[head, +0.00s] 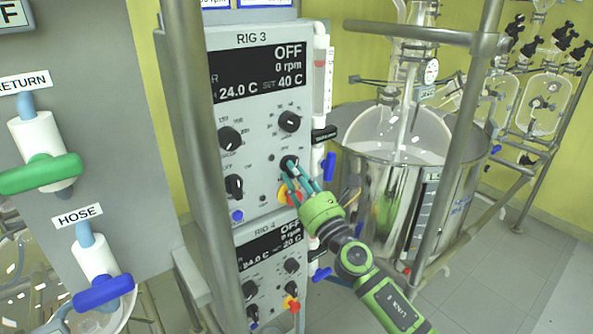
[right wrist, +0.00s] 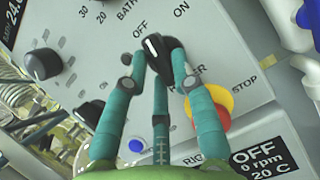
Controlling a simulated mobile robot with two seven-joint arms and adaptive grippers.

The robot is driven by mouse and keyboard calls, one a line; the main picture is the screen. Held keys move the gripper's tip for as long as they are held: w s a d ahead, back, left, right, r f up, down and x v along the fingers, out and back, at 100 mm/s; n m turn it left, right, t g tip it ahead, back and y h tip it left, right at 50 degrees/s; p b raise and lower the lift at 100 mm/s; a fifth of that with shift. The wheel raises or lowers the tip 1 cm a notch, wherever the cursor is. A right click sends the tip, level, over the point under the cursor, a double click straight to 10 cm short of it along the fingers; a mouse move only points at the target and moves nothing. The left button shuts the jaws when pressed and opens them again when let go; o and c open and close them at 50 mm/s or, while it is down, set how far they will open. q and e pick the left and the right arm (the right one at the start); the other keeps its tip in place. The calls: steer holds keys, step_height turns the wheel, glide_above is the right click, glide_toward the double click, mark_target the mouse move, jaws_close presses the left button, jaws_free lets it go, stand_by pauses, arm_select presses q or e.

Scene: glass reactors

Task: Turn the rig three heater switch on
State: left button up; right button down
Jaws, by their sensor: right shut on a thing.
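The Rig 3 panel (head: 262,110) faces me; its display (head: 260,73) reads OFF, 0 rpm, 24.0 C, SET 40 C. The heater switch (head: 289,162) is a black knob at the panel's lower right. In the right wrist view the heater switch (right wrist: 160,47) has a white mark pointing towards OFF, with ON to the right. My right gripper (head: 295,177) reaches it from below right. In the right wrist view its fingers (right wrist: 158,75) are closed around the knob, partly covering the label below. My left gripper is out of view.
A red and yellow stop button (right wrist: 218,102) sits just below the switch, close to my fingers. The Rig 4 panel (head: 262,285) is underneath. A metal post (head: 205,150) stands left of the panels, and a steel bath with glassware (head: 385,190) stands right.

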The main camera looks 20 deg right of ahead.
steer(key=shift+r+m+g+h+p, duration=0.3)
steer(key=shift+m+h+p, duration=0.85)
steer(key=shift+m, duration=1)
steer(key=shift+r+m+g+h+p, duration=0.1)
steer(key=shift+r+m+h+p, duration=0.5)
steer(key=shift+m+p, duration=1.3)
steer(key=shift+r+m+g+h+p, duration=0.15)
steer(key=shift+m+h+p, duration=0.95)
steer(key=shift+m, duration=1.35)
steer(key=shift+f, duration=0.1)
steer(key=c, duration=1)
jaws_free()
steer(key=shift+s, duration=0.1)
steer(key=v, duration=1.2)
